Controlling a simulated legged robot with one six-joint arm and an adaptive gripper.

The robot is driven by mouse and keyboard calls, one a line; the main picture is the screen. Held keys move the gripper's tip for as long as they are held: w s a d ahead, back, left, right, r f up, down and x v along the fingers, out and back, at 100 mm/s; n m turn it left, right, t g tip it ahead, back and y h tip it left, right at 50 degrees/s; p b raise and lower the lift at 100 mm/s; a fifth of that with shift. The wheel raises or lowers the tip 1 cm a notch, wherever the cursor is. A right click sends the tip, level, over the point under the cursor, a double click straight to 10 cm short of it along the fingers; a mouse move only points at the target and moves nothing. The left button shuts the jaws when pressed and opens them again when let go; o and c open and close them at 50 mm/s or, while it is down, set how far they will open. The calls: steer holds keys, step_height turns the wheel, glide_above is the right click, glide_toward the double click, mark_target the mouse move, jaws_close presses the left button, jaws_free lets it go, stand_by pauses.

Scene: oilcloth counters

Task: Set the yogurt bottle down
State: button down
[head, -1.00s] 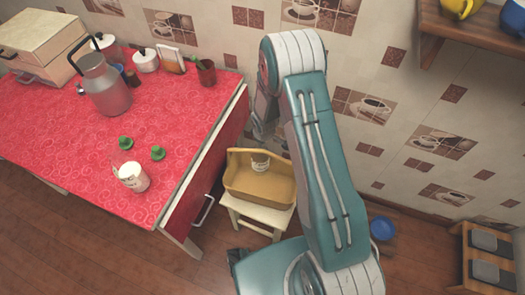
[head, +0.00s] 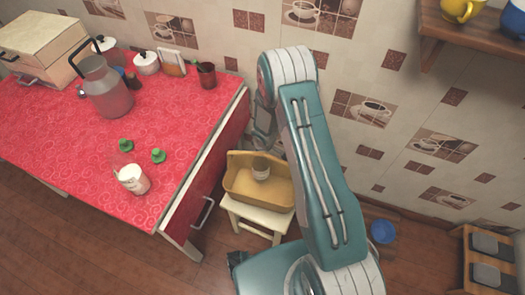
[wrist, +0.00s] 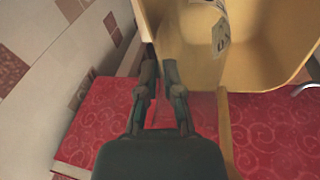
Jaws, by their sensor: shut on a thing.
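The yogurt bottle (head: 261,170), pale with a label, is upright inside the tan bin (head: 240,188). My gripper (head: 263,138) is just above it, partly hidden by my arm. In the wrist view, my gripper's fingers (wrist: 160,88) are close together at the near end of the clear bottle (wrist: 195,35), shut on it. The bin (wrist: 262,70) shows around and behind the bottle. I cannot tell whether the bottle's base touches the bin floor.
The bin rests on a small cream stool (head: 245,216) beside the red counter (head: 75,150). The tiled wall is close behind.

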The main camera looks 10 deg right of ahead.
steer(key=shift+f, duration=0.1)
steer(key=c, duration=0.8)
jaws_free()
